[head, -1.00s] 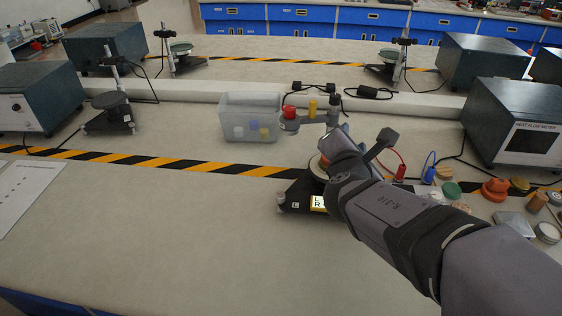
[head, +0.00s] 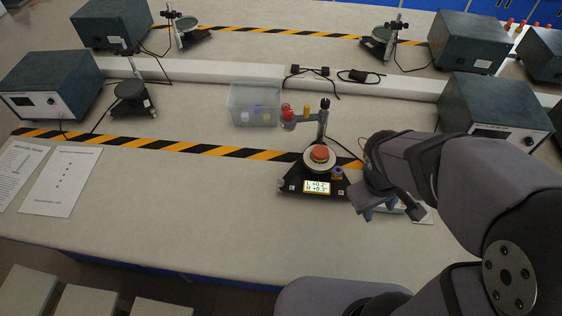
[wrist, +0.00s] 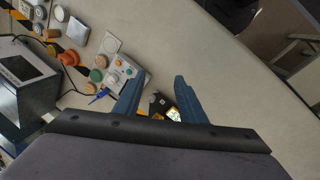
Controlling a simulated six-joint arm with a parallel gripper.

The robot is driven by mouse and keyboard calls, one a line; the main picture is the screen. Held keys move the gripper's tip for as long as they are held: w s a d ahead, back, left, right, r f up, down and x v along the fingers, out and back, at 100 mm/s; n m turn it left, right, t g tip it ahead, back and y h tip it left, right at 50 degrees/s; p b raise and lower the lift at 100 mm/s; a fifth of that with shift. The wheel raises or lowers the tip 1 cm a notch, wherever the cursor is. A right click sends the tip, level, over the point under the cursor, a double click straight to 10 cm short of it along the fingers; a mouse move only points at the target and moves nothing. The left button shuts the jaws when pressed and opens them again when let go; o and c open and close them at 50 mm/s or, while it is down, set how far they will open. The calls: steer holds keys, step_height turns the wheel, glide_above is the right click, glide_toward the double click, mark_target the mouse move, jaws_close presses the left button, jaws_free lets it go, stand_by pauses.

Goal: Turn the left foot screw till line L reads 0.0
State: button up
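The readout seems to show L +0.2 and R +0.3, in small digits. A red-topped round piece (head: 319,154) sits on the base's disc. My gripper (head: 390,212) is right of the base, apart from it. In the wrist view its two blue fingers (wrist: 156,92) are spread with nothing held; part of the base and readout (wrist: 173,114) shows beyond them.
A clear bin (head: 253,104) stands behind and left of the base.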

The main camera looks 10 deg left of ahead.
steer(key=s+a+m+g+y+p, duration=0.2)
steer(key=s+a+m, duration=0.1)
steer(key=a, duration=0.1)
steer(key=m+b, duration=0.8)
steer(key=m, duration=0.4)
glide_above(281, 181)
steer(key=shift+y, duration=0.3)
step_height(281, 181, down, 9)
steer(key=shift+r, duration=0.15)
steer(key=shift+f+p, duration=1.35)
steer(key=shift+f, duration=2.3)
jaws_close()
